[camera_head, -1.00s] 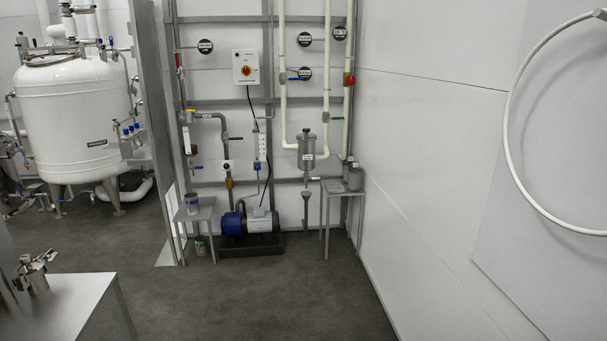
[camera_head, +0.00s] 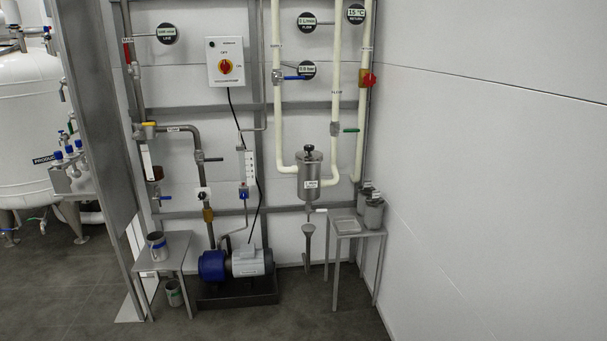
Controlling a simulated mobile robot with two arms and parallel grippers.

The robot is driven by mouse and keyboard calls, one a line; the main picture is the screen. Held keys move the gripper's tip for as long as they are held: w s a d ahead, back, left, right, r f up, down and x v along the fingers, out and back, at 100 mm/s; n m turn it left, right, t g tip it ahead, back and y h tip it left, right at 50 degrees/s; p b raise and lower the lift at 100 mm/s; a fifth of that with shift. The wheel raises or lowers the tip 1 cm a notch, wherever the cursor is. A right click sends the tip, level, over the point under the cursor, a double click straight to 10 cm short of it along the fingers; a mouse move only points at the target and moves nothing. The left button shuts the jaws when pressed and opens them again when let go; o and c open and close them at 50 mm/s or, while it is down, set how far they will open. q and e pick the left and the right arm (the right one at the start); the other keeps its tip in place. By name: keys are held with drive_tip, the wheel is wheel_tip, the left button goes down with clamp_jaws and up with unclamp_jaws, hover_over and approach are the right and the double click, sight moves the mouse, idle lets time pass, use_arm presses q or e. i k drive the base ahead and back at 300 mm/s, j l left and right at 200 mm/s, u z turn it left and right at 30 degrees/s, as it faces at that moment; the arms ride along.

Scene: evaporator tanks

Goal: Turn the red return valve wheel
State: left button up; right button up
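The red return valve wheel (camera_head: 368,79) is a small red wheel on a brass-coloured body. It sits on the rightmost cream vertical pipe, at the upper right of the pipe panel and near the corner with the white wall. A round black sign above it (camera_head: 356,13) reads 15 °C RETURN. The wheel is some distance ahead of me, and nothing covers it. Neither of my grippers is in the view.
A grey side table (camera_head: 350,226) with metal pots stands below the valve. A pump (camera_head: 236,263) sits on a dark plinth, with another small table (camera_head: 163,257) at left. A grey post (camera_head: 95,150) stands at left. The floor before the panel is clear.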

sight(369, 80)
drive_tip(key=i, duration=2.05)
